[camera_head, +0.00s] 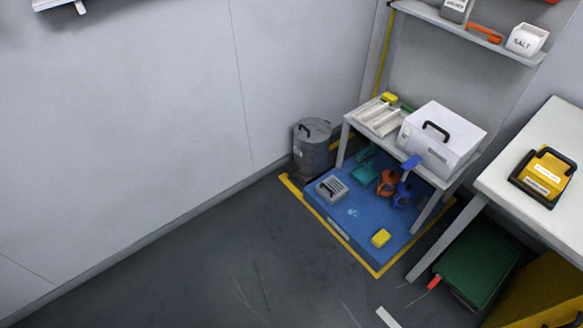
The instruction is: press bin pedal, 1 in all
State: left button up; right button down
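A grey cylindrical bin (312,148) with a black handle on its top stands in the far corner, between the wall and the white side table. Its top looks closed. A dark shape (306,175) sits at its foot on the floor; I cannot tell whether it is the pedal or the bin's base. Neither my left nor my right gripper is in view.
A side table (440,182) carries a white box (441,138). Open floor (230,260) lies left of the mat.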

pick_arm(q)
grip_shut()
dwell(1.1)
